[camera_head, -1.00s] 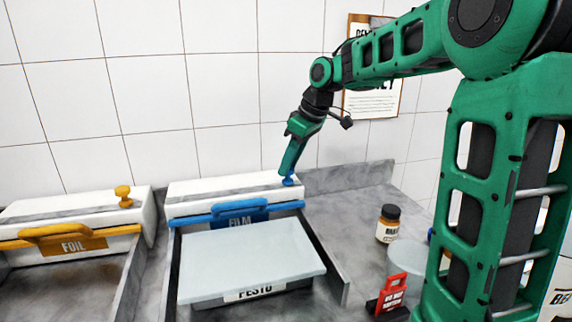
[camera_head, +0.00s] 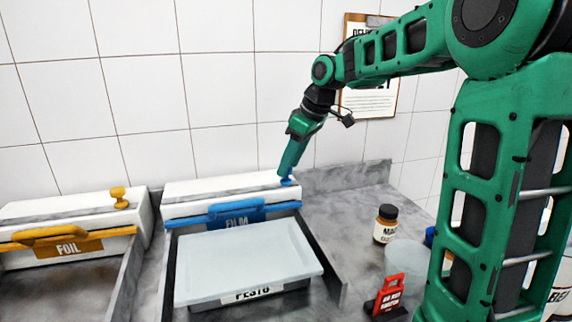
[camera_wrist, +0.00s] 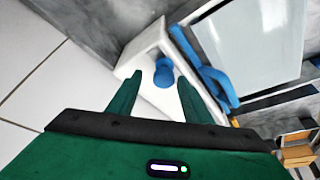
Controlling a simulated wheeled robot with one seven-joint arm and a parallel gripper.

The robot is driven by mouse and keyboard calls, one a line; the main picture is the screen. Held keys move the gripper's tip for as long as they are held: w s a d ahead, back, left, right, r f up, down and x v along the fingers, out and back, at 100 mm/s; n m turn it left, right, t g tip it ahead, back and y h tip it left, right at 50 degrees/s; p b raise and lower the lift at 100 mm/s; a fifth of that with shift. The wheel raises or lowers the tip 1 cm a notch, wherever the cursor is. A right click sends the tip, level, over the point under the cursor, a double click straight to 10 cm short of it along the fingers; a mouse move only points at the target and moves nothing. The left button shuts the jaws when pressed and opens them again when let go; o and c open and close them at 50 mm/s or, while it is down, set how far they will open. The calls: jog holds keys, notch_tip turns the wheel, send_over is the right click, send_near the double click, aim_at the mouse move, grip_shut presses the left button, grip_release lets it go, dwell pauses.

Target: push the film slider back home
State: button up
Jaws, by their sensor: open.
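The film dispenser (camera_head: 182,194) is a white box with a grey strip on top and a blue bar with a label reading FILM (camera_head: 236,219) along its front. The blue slider knob (camera_head: 288,181) is at the right end of its top. In the wrist view the blue knob (camera_wrist: 163,72) shows just beyond and between my two green fingertips. My gripper (camera_head: 284,174) is open, pointing down at the knob from above. In the wrist view my gripper (camera_wrist: 160,82) has a finger on each side of the knob; I cannot tell whether either touches it.
A lidded pan labelled PESTO (camera_head: 245,262) sits in front of the film dispenser. A foil dispenser (camera_head: 66,243) with a yellow knob (camera_head: 120,197) stands to the left. A dark-capped jar (camera_head: 386,225) and a red sign (camera_head: 390,293) stand right. The tiled wall is behind.

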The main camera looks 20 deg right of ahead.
jog(key=v, duration=1)
jog(key=shift+d+r, duration=0.15)
jog(key=shift+s, duration=0.1)
